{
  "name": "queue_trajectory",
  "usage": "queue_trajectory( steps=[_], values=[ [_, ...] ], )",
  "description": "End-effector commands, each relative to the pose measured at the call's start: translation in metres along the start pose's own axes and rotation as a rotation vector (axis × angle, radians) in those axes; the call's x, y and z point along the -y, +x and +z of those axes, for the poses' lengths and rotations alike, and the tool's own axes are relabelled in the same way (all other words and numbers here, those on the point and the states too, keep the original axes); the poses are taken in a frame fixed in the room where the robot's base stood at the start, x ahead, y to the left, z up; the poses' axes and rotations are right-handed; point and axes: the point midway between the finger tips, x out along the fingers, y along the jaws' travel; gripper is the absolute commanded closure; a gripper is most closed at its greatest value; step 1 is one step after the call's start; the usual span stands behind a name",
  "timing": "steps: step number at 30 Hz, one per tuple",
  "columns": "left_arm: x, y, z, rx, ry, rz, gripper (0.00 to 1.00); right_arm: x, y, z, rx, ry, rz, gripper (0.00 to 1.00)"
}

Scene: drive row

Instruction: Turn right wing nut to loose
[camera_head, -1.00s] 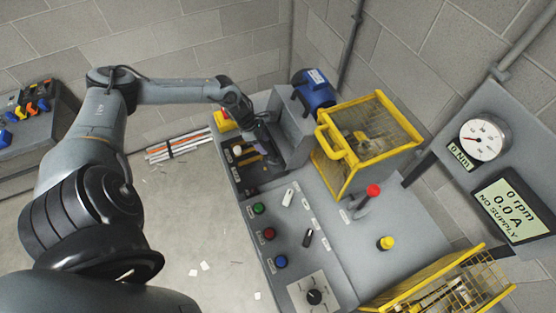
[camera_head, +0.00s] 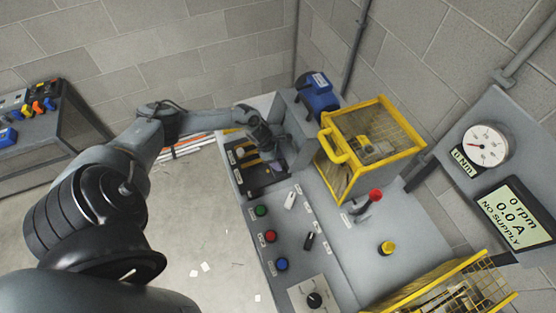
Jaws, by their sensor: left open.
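A dark open terminal panel (camera_head: 252,181) with yellow-orange bars (camera_head: 243,151) sits at the back left of the grey bench. My left gripper (camera_head: 276,165) is over the right part of this panel, pointing down. It is open, but its fingertips are small and dark, so I cannot tell whether they touch anything. The right wing nut cannot be made out; the gripper covers that part of the panel. My right gripper is not in view.
A yellow guard cage (camera_head: 345,185) and a blue motor (camera_head: 318,92) stand close to the right of the gripper. Green (camera_head: 261,210), red (camera_head: 270,236) and blue (camera_head: 281,264) buttons lie in front. A red-knobbed lever (camera_head: 375,195) stands farther right.

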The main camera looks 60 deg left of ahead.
Motion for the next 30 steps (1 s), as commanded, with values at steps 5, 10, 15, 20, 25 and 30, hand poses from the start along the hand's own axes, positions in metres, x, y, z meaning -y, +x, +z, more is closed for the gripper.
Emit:
queue_trajectory(
  steps=[5,10,15,20,25,30],
  values=[
    [-0.0002,0.0000,0.0000,0.000,0.000,0.000,0.49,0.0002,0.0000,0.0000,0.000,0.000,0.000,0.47],
    [-0.0001,-0.0001,-0.0002,0.000,0.000,0.000,0.70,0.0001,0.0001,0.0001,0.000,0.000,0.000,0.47],
    [-0.0001,-0.0002,-0.0002,0.000,0.000,0.000,0.96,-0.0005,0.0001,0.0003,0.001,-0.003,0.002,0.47],
    [-0.0001,-0.0003,-0.0002,0.000,-0.002,0.001,1.00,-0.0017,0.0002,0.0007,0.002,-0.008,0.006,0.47],
    [0.0001,-0.0004,-0.0005,0.000,-0.025,0.010,1.00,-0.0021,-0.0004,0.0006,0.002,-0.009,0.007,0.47],
    [0.0001,-0.0008,-0.0004,-0.001,-0.090,0.038,1.00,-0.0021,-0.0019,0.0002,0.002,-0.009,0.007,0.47]
  ],
)
